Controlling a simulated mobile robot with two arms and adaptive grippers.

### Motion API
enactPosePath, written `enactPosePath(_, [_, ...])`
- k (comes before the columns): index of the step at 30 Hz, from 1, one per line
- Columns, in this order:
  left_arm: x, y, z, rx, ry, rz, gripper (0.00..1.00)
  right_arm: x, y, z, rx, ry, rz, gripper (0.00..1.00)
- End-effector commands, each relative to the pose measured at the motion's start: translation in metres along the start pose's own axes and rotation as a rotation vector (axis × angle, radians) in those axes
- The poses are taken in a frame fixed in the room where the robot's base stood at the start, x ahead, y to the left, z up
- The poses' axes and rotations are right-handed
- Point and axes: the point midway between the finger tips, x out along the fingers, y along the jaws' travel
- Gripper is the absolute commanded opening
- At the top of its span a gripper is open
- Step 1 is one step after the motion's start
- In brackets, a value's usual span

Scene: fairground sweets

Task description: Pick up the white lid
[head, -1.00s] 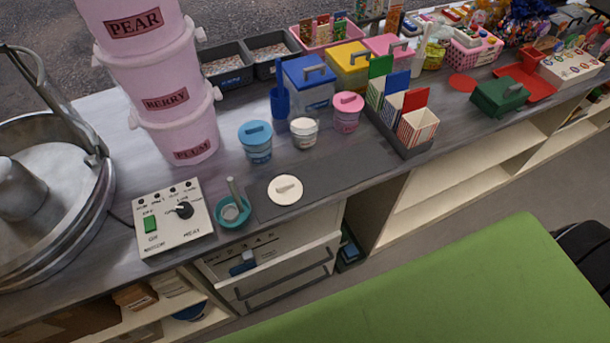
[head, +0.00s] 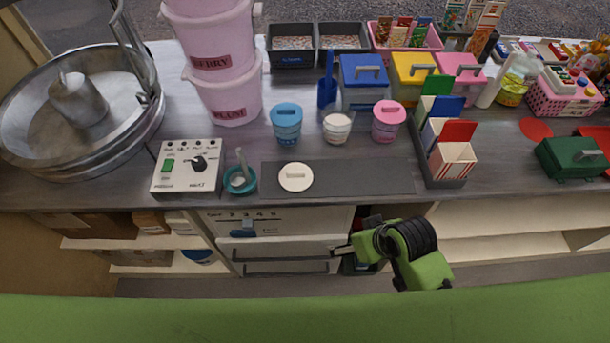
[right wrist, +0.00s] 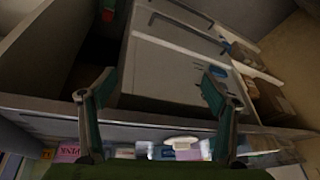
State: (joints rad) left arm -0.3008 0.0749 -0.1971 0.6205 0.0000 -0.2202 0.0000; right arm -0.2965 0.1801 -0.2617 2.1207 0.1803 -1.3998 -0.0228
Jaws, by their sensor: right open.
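The white lid (head: 296,177) is a round disc with a small raised handle. It lies flat on the dark grey mat (head: 375,178) near the counter's front edge in the head view. My right gripper (head: 341,252) is in front of the drawers, below the counter top and to the right of the lid, well apart from it. In the right wrist view its two fingers (right wrist: 158,90) are spread with nothing between them, facing the drawer fronts. My left gripper is not in view.
A white tub (head: 337,129), a blue tub (head: 286,124) and a pink tub (head: 386,121) stand behind the mat. A teal bowl (head: 240,181) and a control box (head: 187,167) are left of the lid. The mat right of the lid is clear. Drawer handles (head: 280,268) are close to the gripper.

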Motion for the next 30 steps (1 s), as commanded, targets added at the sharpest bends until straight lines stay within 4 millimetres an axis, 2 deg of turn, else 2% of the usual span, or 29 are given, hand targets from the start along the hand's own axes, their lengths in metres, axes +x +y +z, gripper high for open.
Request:
enactPosePath(1, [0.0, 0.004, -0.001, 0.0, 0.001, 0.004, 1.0, -0.003, -0.005, -0.015, -0.027, 0.018, -0.016, 0.8])
enactPosePath(4, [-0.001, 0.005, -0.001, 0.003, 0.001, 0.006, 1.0, -0.008, -0.016, -0.039, -0.079, 0.039, -0.055, 0.8])
enactPosePath(11, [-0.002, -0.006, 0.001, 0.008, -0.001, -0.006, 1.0, -0.026, -0.044, -0.098, -0.239, 0.084, -0.143, 0.8])
enactPosePath(15, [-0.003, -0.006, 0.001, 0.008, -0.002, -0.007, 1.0, -0.048, -0.063, -0.141, -0.406, 0.093, -0.197, 0.8])
enactPosePath(17, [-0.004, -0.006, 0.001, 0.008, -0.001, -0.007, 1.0, -0.059, -0.068, -0.157, -0.481, 0.086, -0.215, 0.8])
enactPosePath(20, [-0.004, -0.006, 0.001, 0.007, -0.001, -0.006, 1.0, -0.073, -0.068, -0.178, -0.588, 0.059, -0.227, 0.8])
enactPosePath(24, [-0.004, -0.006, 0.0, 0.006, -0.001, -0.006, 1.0, -0.089, -0.058, -0.201, -0.68, 0.015, -0.226, 0.8])
enactPosePath(30, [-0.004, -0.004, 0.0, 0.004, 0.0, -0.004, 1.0, -0.102, -0.045, -0.218, -0.726, -0.023, -0.22, 0.8])
